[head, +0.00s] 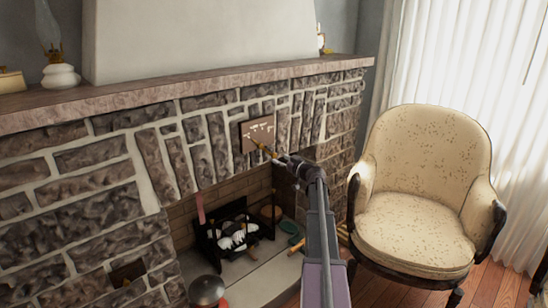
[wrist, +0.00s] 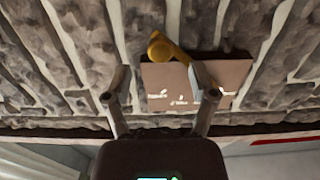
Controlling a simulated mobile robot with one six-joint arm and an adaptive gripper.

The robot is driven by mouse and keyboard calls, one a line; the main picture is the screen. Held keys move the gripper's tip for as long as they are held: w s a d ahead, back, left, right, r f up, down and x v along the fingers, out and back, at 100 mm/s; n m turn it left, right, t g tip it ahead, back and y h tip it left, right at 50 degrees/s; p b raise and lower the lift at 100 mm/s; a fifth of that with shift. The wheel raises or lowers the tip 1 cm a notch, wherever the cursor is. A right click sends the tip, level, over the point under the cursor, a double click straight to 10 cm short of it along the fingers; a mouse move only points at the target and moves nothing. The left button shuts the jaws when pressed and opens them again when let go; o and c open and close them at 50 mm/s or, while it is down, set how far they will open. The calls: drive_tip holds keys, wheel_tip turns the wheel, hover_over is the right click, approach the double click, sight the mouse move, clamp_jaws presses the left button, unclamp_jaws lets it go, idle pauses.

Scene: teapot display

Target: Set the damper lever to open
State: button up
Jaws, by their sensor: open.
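The damper plate (head: 251,135) is a brown square with pale lettering and marks, set in the stone fireplace front below the mantel. It also shows in the wrist view (wrist: 165,85), where the lettering is too small to read. The brass damper lever (wrist: 160,46) has a rounded end at the plate's upper left edge, and its arm runs down right toward my right finger. I cannot tell whether they touch. My gripper (wrist: 160,70) is open, its two fingers spread in front of the plate. In the head view my gripper (head: 272,155) is at the plate's lower right.
The stone mantel (head: 180,86) juts out above the plate, with an oil lamp (head: 58,60) at its left. Below is the firebox with a black grate (head: 225,245). A cream armchair (head: 425,190) stands close on the right of my arm.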

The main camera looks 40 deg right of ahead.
sight(275, 157)
drive_tip(key=shift+w+a, duration=0.2)
drive_tip(key=shift+w, duration=2.1)
clamp_jaws()
drive_tip(key=shift+w+d, duration=0.1)
drive_tip(key=shift+d, duration=0.1)
drive_tip(key=shift+a, duration=0.3)
